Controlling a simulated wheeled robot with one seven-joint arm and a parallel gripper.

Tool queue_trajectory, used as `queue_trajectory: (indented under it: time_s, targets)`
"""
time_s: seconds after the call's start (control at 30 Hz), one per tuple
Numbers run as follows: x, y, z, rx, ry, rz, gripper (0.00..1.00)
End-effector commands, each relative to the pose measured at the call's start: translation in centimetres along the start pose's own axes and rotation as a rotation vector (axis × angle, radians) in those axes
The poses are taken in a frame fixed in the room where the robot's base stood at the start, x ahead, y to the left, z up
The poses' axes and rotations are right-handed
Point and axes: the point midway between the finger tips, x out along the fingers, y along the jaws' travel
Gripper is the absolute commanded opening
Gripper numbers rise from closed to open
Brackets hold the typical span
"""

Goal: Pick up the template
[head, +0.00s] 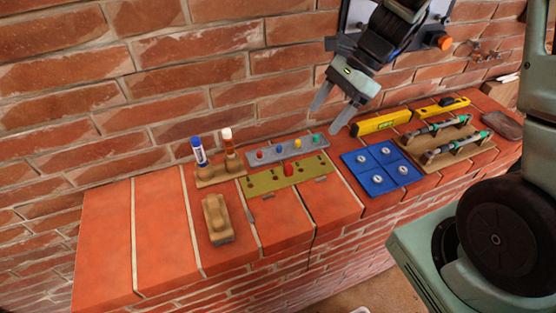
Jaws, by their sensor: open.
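An olive plate (265,183) with dark holes and a red knob (288,170) lies on the brick ledge, near its middle; it looks like the template. Small grey pieces show along its front edge. My gripper (323,120) hangs above the ledge, up and to the right of the plate in the picture. Its two grey fingers are apart with nothing between them. It does not appear to touch anything.
A grey strip (270,154) with coloured pegs lies just behind the plate. Left are a marker holder (215,175) and a wooden-handled block (215,218). Right are a blue panel (380,168), yellow levels (380,122) and a tool rack (455,150). The ledge's left end is bare.

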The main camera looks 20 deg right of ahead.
Motion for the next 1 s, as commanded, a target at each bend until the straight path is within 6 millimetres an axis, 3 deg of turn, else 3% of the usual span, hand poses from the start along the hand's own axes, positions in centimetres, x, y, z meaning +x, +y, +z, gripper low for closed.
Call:
queue_trajectory:
  time_s: [0.5, 1.0]
  targets:
    - [9.9, 0.2, 0.0, 0.001, -0.001, 0.006, 0.69]
    - [14.7, -0.1, -0.4, 0.0, 0.0, 0.005, 0.69]
